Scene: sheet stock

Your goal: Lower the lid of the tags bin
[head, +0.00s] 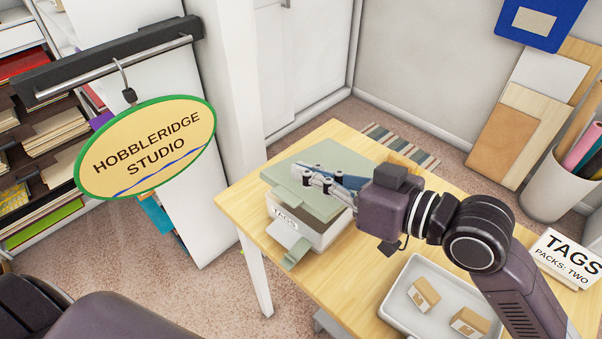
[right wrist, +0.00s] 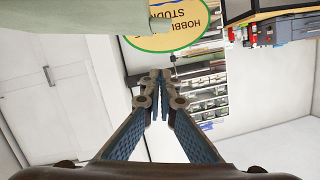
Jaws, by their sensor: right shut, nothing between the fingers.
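The tags bin (head: 322,236) is a pale box with a TAGS label, standing on the wooden table. Its grey-green lid (head: 290,176) lies over the top of the box at a slight tilt; I cannot tell whether it is fully down. My right gripper (head: 308,176) is shut and empty, above or against the lid; contact is not clear. The right wrist view shows the closed fingertips (right wrist: 160,76) and a pale green surface, probably the lid (right wrist: 80,14), at the top left. The fingers and wrist hide part of the lid's right side. My left gripper is out of view.
A white tray (head: 398,318) with two small brown packs stands at the table's front. A TAGS card (head: 568,258) reading "PACKS: TWO" is at the right. A hanging oval sign (head: 150,148) is at the left. Bare table (head: 335,290) shows between bin and tray.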

